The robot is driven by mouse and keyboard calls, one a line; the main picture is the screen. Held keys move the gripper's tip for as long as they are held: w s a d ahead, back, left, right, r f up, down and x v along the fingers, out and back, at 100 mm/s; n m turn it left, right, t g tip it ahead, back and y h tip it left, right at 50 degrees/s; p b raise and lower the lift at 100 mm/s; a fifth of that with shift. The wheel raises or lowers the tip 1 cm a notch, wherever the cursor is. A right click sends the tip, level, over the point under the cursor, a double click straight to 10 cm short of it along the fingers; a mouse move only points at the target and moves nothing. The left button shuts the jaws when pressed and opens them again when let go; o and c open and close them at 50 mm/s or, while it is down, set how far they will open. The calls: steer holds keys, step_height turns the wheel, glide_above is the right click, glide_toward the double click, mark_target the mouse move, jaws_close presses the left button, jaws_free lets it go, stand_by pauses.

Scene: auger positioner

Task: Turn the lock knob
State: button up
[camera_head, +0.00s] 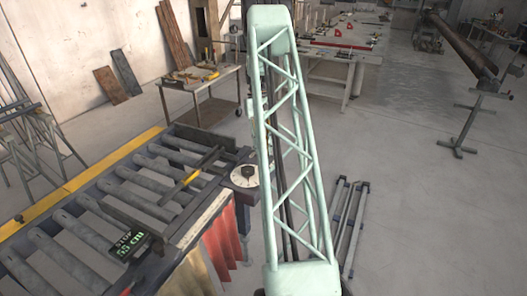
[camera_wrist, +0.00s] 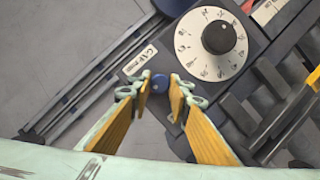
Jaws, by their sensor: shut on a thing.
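The blue round lock knob (camera_wrist: 160,82) sits on the dark positioner housing in the wrist view, below and left of a white numbered dial. My gripper (camera_wrist: 160,93) has its two orange-padded fingers on either side of this knob, shut on it at the tips. The white dial (camera_wrist: 190,48) has a black centre knob (camera_wrist: 219,37), which is apart from my fingers. In the head view the dial (camera_head: 251,168) shows at the right end of the roller table. My gripper and the blue knob are not clearly visible there.
Metal rails (camera_head: 352,225) lie on the floor at right.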

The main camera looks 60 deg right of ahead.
steer(key=shift+n, duration=0.6)
steer(key=o, duration=0.9)
steer(key=shift+c, duration=0.2)
steer(key=shift+h, duration=0.3)
steer(key=v, duration=1.2)
steer(key=shift+w, duration=0.1)
